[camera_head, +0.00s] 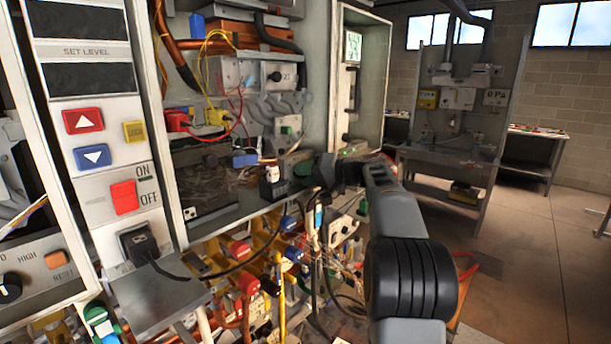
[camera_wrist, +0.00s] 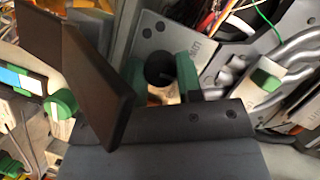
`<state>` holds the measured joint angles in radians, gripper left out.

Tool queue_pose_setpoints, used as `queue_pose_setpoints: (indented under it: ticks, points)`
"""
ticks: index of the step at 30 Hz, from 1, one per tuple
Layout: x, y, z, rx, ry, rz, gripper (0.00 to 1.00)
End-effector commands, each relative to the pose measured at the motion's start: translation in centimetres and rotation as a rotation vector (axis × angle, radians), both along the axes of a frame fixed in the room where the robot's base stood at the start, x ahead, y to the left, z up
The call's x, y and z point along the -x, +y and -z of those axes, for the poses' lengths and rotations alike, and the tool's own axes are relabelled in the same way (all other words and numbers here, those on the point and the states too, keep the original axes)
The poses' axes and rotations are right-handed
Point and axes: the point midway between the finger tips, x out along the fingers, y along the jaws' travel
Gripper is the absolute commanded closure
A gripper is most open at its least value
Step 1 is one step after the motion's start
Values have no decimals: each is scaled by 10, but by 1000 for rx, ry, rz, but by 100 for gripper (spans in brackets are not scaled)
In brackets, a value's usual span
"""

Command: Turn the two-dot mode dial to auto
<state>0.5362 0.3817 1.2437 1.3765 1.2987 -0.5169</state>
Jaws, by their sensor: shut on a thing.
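The dial's setting cannot be read.
Cables and coloured valves (camera_head: 240,250) crowd the space below the cabinet. A panel with a red switch (camera_head: 124,197) and arrow buttons stands at the left. A black plug (camera_head: 138,240) with a cord is below it. Open floor (camera_head: 510,260) lies to the right.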

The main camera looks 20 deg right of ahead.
Motion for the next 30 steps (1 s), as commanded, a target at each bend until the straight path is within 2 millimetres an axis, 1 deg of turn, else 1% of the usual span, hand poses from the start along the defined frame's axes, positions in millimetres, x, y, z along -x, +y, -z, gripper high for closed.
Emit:
queue_pose_setpoints:
  ticks: [9,22,23,30]
  points:
    - [0,0,0,-67,30,2,90]
    - [0,0,0,-72,32,2,90]
    - [0,0,0,-72,32,2,64]
    - [0,0,1,-71,33,1,41]
